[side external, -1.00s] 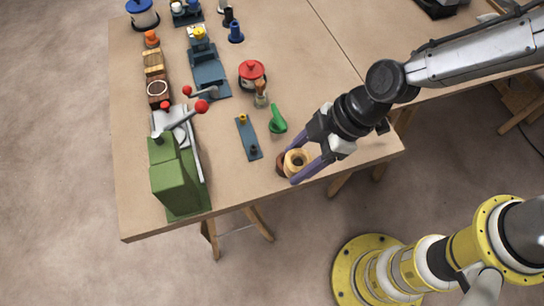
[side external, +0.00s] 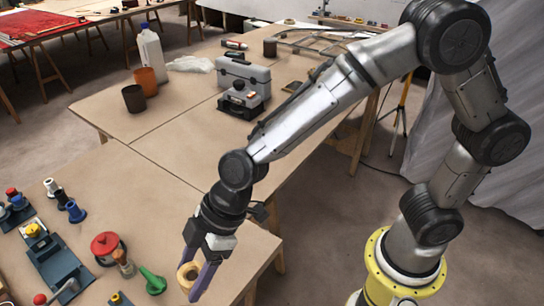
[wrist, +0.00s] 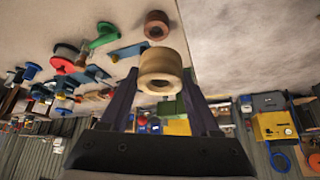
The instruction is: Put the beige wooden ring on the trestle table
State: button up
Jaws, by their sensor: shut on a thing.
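The beige wooden ring (side external: 188,276) is between the two fingers of my gripper (side external: 193,279), near the front corner of the trestle table (side external: 105,185). My gripper is shut on it. In the wrist view, the ring (wrist: 161,71) sits at the fingertips with its hole visible. A darker brown ring (wrist: 157,25) stands on the tabletop just beyond it, apart from it in the picture. How high the beige ring is above the table is hard to tell.
A green-handled tool (side external: 152,281), a red-lidded pot (side external: 105,246) and a small brush (side external: 124,264) stand left of my gripper. The tabletop behind my gripper is largely clear.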

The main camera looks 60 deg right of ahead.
jog(key=w+d+m+t+h, duration=0.25)
jog(key=w+d+m, duration=0.45)
jog(key=w+d, duration=1)
jog(key=w+d+f+m+h, duration=0.1)
jog(key=w+d+m, duration=0.15)
jog(key=d, duration=0.65)
jog(key=w+d+f+m+h, duration=0.1)
jog(key=w+d, duration=0.3)
jog(key=d, duration=0.4)
jog(key=shift+t, duration=0.45)
jog(key=w+f, duration=0.3)
jog(key=w, duration=0.1)
jog(key=w+d+f, duration=0.1)
jog(key=w+f, duration=0.2)
jog(key=w, duration=0.2)
jog(key=w+f, duration=0.3)
jog(key=w, duration=0.2)
jog(key=shift+d+f, duration=0.2)
jog(key=shift+f, duration=1.7)
